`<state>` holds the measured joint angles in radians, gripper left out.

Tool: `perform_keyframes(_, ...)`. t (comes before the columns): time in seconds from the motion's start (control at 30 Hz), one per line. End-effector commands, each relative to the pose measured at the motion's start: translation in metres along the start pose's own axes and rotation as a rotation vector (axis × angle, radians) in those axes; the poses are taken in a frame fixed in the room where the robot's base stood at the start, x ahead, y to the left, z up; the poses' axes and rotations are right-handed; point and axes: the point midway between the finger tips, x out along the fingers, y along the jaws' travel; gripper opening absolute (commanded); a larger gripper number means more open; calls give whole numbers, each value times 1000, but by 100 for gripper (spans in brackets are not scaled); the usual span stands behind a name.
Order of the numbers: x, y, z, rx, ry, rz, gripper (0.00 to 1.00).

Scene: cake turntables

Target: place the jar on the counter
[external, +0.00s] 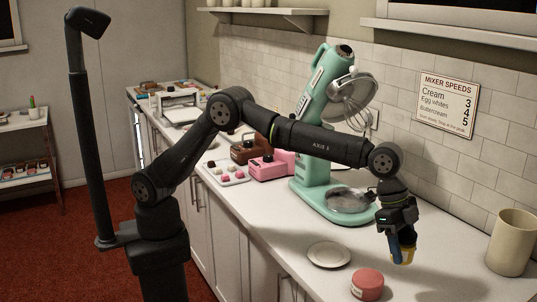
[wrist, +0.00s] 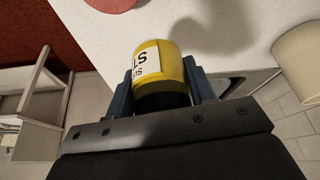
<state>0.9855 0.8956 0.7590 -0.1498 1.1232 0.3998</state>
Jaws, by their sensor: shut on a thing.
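A yellow jar with a white label with dark letters (wrist: 158,68) is between the two blue fingers of my gripper (wrist: 160,92) in the wrist view. My gripper (external: 402,250) is shut on it. In the external view the yellow jar (external: 407,256) shows only partly behind the fingers. The white counter (external: 325,283) lies below. The jar appears held above it, over the part to the right of the saucer; the exact gap is hard to tell.
A white saucer (external: 329,255) and a pink-red lidded pot (external: 367,284) stand near the front edge. A cream canister (external: 511,242) stands at right. The mint-green mixer (external: 314,150) stands behind my arm. Bare counter lies between the pot and canister.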

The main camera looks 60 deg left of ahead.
Motion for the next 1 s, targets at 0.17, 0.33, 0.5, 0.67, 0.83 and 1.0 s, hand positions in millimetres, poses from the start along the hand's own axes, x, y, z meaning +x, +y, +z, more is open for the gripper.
perform_keyframes(0.17, -33, -21, 26, -82, -1, -35, 24)
perform_keyframes(0.33, -72, -43, 68, -200, -4, -83, 24)
perform_keyframes(0.5, -108, -58, 115, -316, -5, -132, 24)
perform_keyframes(0.67, -138, -67, 164, -424, -3, -176, 24)
perform_keyframes(0.83, -166, -70, 219, -536, 0, -223, 24)
perform_keyframes(1.0, -192, -88, 288, -641, 4, -265, 24)
